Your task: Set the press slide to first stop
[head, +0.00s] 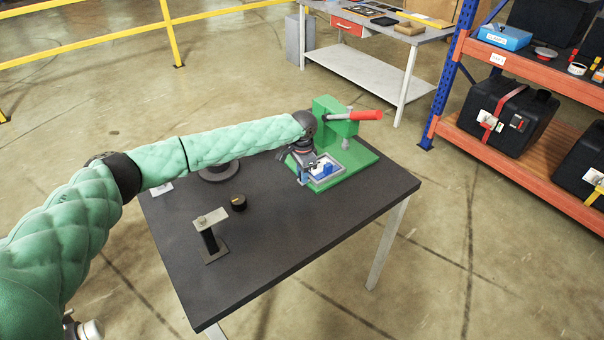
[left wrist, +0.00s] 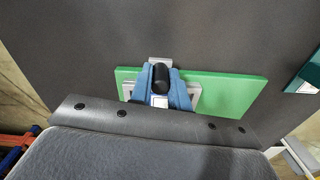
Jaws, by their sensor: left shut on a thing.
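The green press (head: 333,125) with its red lever (head: 365,115) stands at the far right corner of the dark table. My left gripper (head: 303,176) is at the slide's near left end. In the left wrist view its blue fingers (left wrist: 160,85) are shut on the slide's black knob (left wrist: 161,76). The gripper hides part of the slide and any stop marks. My right gripper is out of view.
On the dark table (head: 290,235) are a black round knob-like piece (head: 238,202), a small stand with a metal top plate (head: 211,218) and a round dark base (head: 218,172) below my left arm. The table's front right is bare. An orange shelf rack (head: 520,165) stands at right.

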